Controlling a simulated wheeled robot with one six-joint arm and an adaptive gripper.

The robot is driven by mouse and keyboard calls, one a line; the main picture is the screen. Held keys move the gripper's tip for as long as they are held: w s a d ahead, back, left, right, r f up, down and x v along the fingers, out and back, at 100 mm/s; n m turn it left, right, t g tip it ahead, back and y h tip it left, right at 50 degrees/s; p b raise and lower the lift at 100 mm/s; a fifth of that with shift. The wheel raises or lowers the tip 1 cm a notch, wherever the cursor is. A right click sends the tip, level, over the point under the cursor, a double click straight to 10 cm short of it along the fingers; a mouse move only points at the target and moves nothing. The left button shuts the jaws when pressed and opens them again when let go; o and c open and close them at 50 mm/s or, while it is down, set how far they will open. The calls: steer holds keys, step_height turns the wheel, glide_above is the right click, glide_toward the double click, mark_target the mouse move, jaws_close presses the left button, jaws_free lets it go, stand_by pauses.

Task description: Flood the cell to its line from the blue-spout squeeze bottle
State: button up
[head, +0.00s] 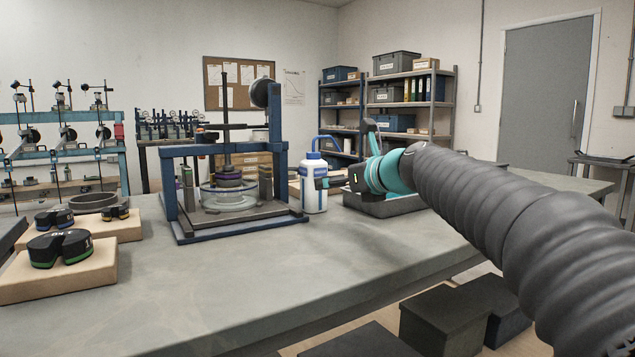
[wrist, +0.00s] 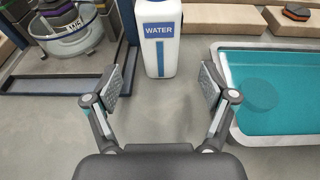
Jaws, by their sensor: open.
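The squeeze bottle (head: 313,190) is white with a blue cap and a bent blue spout, and stands upright on the bench. In the wrist view its white body (wrist: 159,50) carries a blue WATER label, and its top is cut off. The cell (head: 229,196) is a clear round dish inside the blue lever frame (head: 170,195), left of the bottle. The cell also shows in the wrist view (wrist: 68,42), at the upper left. I cannot make out its line or water level. My gripper (wrist: 160,82) is open, its fingers apart, with the bottle just beyond and between them, not gripped.
A tray with a teal floor (wrist: 226,80) lies right of the bottle. Boards with black-and-green weights (head: 60,248) sit at the bench's left. The front middle of the bench (head: 270,270) is clear. Shelves stand at the back.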

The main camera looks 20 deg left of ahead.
mark_target(313, 185)
steer(key=x, duration=0.5)
steer(key=shift+p, duration=0.35)
steer(key=shift+w+a+p, duration=0.3)
steer(key=shift+a, duration=0.1)
steer(key=shift+p+x, duration=1.15)
steer(key=shift+x, duration=1)
steer(key=shift+f, duration=0.15)
steer(key=shift+d, duration=0.1)
steer(key=c, duration=0.9)
steer(key=shift+o, duration=0.2)
